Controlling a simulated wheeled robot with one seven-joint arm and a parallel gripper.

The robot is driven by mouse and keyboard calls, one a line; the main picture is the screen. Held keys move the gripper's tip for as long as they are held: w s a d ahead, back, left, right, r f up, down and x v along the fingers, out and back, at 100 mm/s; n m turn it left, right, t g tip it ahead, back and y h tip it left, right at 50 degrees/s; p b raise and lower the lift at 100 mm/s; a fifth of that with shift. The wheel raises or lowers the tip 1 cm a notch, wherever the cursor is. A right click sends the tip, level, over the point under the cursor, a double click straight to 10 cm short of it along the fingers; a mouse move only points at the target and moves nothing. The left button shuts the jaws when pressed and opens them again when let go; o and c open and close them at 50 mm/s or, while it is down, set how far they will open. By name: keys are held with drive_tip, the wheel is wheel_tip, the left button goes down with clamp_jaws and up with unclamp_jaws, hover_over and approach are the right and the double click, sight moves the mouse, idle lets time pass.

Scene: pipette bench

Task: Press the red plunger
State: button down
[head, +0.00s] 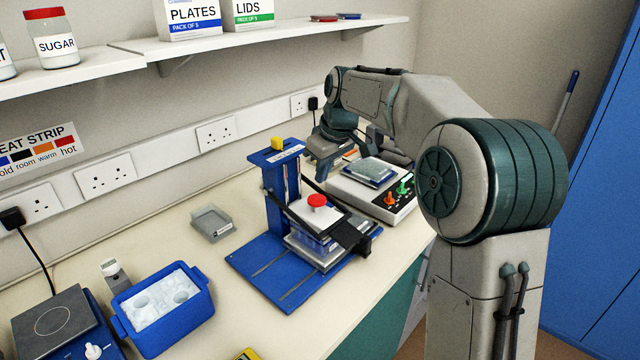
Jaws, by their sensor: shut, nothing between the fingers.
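The red plunger (317,201) is a round red knob on top of a white block. The block belongs to a blue press stand (270,268) with an upright blue column and a yellow piece on its top. The plunger stands up clear, and nothing touches it. My gripper (322,174) is shut and empty. It appears above and beyond the plunger in the picture, just right of the blue column, with a gap between them. Its fingertips are small and partly hard to make out.
A white device (374,198) with orange and green knobs stands right of the press, close to my arm. A grey tray (212,223), a blue ice box (164,303) and a hot plate (52,318) are on the left. A shelf (250,38) runs above the bench.

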drive_tip(key=v, duration=0.6)
drive_tip(key=shift+r, duration=0.4)
drive_tip(key=shift+s+d, duration=0.1)
drive_tip(key=s+d+f+m, duration=0.3)
drive_tip(key=s+f, duration=0.2)
drive_tip(key=s, duration=0.5)
drive_tip(key=s+d+f+m+h, duration=0.1)
drive_tip(key=s+d+f+m, duration=0.2)
drive_tip(key=s, duration=0.7)
drive_tip(key=s+d+f+m+h, duration=0.1)
drive_tip(key=s+d+f+m, duration=0.2)
drive_tip(key=s+f, duration=0.3)
drive_tip(key=s+d, duration=0.1)
drive_tip(key=s, duration=0.3)
drive_tip(key=shift+s+f+t, duration=0.25)
drive_tip(key=shift+f+t, duration=0.05)
drive_tip(key=shift+f, duration=0.1)
